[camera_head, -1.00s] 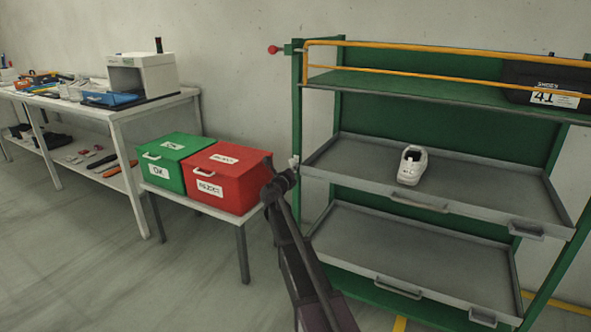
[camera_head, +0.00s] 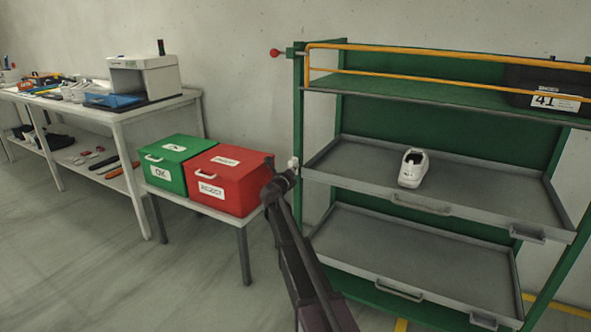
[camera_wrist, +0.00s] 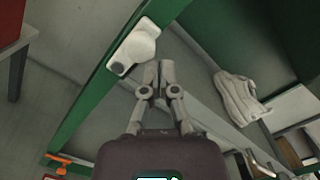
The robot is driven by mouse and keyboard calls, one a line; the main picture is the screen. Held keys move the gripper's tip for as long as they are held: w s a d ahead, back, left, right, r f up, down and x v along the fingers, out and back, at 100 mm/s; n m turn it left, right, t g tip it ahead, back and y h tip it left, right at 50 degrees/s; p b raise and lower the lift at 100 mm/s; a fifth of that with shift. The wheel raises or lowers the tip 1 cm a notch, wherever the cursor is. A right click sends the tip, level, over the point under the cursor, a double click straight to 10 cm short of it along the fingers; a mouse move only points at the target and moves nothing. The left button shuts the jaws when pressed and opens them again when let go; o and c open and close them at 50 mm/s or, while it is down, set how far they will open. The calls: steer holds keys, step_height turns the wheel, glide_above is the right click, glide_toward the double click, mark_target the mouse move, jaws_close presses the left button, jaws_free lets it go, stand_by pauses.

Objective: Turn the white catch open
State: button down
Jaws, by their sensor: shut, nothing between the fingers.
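The white catch (camera_wrist: 134,47) is mounted on the green upright post (camera_wrist: 97,92) of the rack. In the head view the catch (camera_head: 293,163) is a small white piece on the left post, beside the middle tray. My gripper (camera_wrist: 158,66) is shut and empty in the wrist view, its fingertips just below and right of the catch. I cannot tell whether they touch it. In the head view my gripper (camera_head: 268,166) is seen from behind, near the catch, with its tips partly hidden.
The red reject box (camera_head: 226,180) and green OK box (camera_head: 172,160) stand on a low table left of my arm. A black box (camera_head: 545,88) is on the top shelf.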

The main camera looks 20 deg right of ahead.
steer(key=s+a, duration=0.4)
steer(key=s, duration=0.7)
steer(key=shift+f+b, duration=0.35)
steer(key=shift+b, duration=0.05)
